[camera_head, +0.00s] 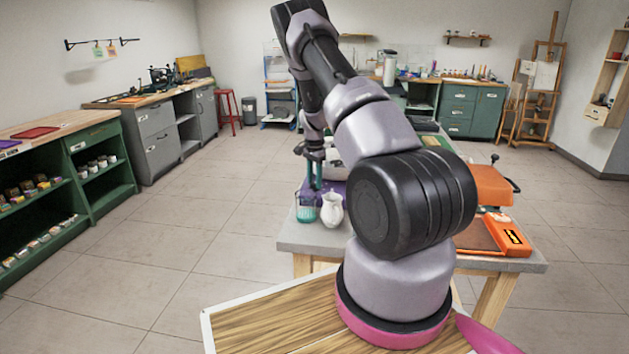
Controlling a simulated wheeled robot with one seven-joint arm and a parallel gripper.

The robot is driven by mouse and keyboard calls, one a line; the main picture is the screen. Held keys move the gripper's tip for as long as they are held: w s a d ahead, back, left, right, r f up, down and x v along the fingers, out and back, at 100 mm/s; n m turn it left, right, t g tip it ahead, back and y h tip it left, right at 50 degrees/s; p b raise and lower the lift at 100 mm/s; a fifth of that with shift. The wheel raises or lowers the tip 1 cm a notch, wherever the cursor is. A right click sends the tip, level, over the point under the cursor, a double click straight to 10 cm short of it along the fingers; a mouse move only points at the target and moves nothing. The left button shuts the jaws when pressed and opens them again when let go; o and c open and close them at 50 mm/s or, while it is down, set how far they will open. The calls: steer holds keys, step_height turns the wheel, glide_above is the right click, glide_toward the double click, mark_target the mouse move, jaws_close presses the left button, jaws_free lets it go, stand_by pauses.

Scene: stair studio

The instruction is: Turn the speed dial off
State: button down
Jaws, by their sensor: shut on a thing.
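My gripper (314,172) points down at the left end of the grey worktable. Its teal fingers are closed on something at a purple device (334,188). The thing held is too small to make out; its place at the device fits the speed dial. The dial's face and setting cannot be seen. My arm hides most of the device and the table behind it.
A teal-tinted glass (305,210) and a white pitcher (332,210) stand close in front of the device on the grey worktable (300,238). An orange press (490,187) is at the table's right. Open floor lies to the left.

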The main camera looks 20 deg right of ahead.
mark_target(314, 182)
steer(key=n, duration=0.4)
steer(key=shift+n, duration=1.8)
steer(key=shift+c, duration=2.3)
jaws_free()
step_height(314, 182, up, 11)
steer(key=shift+f, duration=0.1)
